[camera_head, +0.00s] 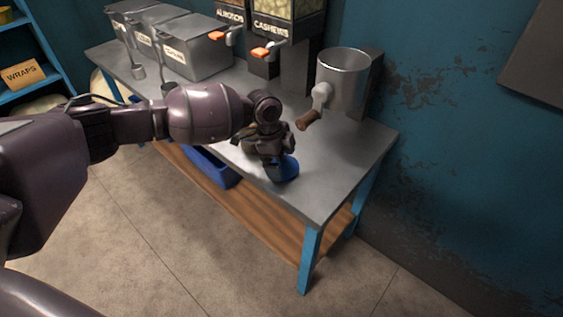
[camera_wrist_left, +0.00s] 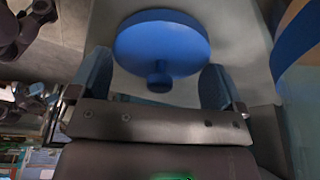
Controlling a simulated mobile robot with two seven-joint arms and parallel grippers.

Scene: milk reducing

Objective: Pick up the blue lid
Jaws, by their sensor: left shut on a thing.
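The blue lid (camera_head: 285,170) is a round disc near the front edge of the metal table, under my left gripper (camera_head: 277,158). In the left wrist view, the lid (camera_wrist_left: 162,42) shows its flat disc and a small round knob between the two fingers of my left gripper (camera_wrist_left: 156,84). My left gripper is shut on the lid; the contact itself is hard to make out. The head view does not clearly show whether the lid touches the tabletop. My right gripper is not in view.
The metal table (camera_head: 345,165) has a metal hopper with a brown handle (camera_head: 343,80) at its back right. Dispensers labelled cashews (camera_head: 285,20) and several metal bins (camera_head: 195,50) stand further left. A blue crate (camera_head: 212,168) sits on the wooden lower shelf. The tabletop's right part is clear.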

